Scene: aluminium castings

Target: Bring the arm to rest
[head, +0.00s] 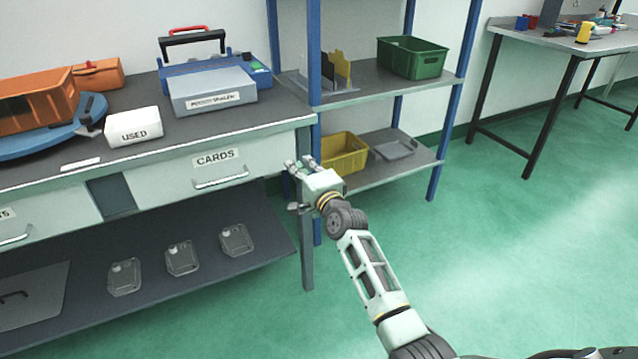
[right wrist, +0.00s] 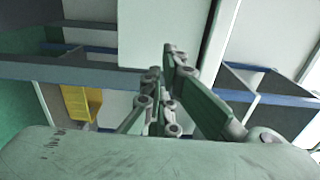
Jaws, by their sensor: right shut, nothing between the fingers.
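My right arm reaches up from the lower right in the head view. Its gripper (head: 299,167) is in front of the right end of the workbench, beside the drawer labelled CARDS (head: 218,170). In the right wrist view the fingers of the right gripper (right wrist: 166,100) are together with nothing between them. The drawer appears closed. Several aluminium castings (head: 182,258) lie in a row on the lower shelf (head: 205,285) of the bench, apart from the gripper. My left gripper is not in view.
The blue-posted rack (head: 313,60) stands right behind the gripper, with a yellow bin (head: 345,150) and a green crate (head: 412,57). A white USED box (head: 133,127) and a grey case (head: 213,92) are on the bench. The green floor (head: 520,250) at right is clear.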

